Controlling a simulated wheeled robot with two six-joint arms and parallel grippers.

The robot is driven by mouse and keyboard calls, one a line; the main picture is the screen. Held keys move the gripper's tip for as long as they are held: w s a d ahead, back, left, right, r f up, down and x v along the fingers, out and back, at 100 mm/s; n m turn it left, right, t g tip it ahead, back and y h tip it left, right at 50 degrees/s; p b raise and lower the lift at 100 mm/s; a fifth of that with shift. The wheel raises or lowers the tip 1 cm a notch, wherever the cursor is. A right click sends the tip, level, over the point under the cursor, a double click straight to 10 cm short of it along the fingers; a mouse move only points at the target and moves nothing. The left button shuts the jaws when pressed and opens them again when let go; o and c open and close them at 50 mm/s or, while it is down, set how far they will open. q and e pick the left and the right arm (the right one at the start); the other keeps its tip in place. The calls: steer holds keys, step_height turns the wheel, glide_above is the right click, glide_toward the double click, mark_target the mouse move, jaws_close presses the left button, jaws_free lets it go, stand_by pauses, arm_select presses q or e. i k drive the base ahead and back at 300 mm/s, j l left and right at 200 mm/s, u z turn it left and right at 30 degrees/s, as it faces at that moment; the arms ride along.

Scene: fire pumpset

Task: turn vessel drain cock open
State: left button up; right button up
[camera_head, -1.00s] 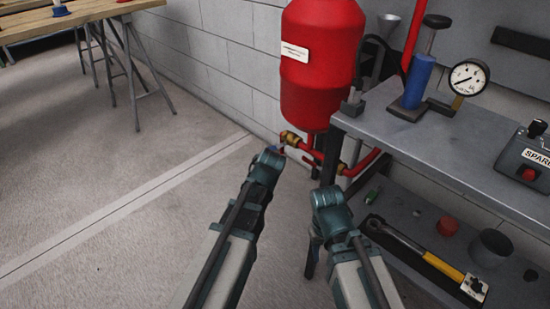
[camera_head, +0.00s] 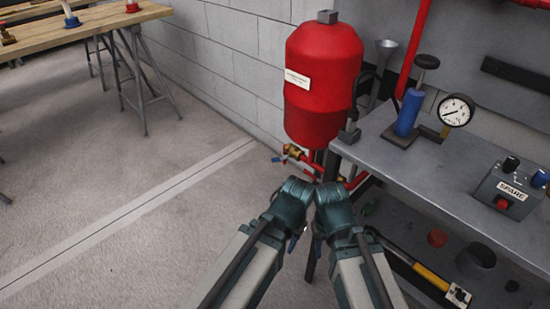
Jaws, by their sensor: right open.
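The red vessel (camera_head: 322,85) stands against the block wall, behind the left end of the bench. Red pipe and a brass fitting (camera_head: 293,151) sit at its foot. A small coloured part (camera_head: 279,159) at the pipe's left end may be the drain cock's handle; it is too small to tell its position. My left arm's wrist (camera_head: 292,197) is just below and in front of this pipe, with its fingers hidden. My right gripper (camera_head: 330,193) is close beside it on the right, below the vessel, open, its fingertips mostly hidden. I see neither gripper holding anything.
The grey bench (camera_head: 400,170) is close on the right, with a blue cylinder (camera_head: 409,112), a gauge (camera_head: 455,110) and a SPARE box (camera_head: 508,188). Its lower shelf holds a yellow-handled tool (camera_head: 430,277). Open floor lies left; a wooden table (camera_head: 95,28) stands beyond.

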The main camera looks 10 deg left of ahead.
mark_target(284, 157)
steer(key=k, duration=0.65)
steer(key=z, duration=3.35)
steer(key=k+j+z, duration=0.25)
steer(key=k+j, duration=0.15)
steer(key=j, duration=0.15)
steer(key=k+j, duration=0.65)
steer(key=j, duration=0.15)
steer(key=k+j, duration=0.6)
steer(key=j, duration=0.15)
steer(key=k+j, duration=0.65)
steer(key=j, duration=0.15)
steer(key=k+j, duration=0.6)
steer(key=j, duration=0.15)
steer(key=k+j, duration=0.65)
steer(key=j, duration=0.15)
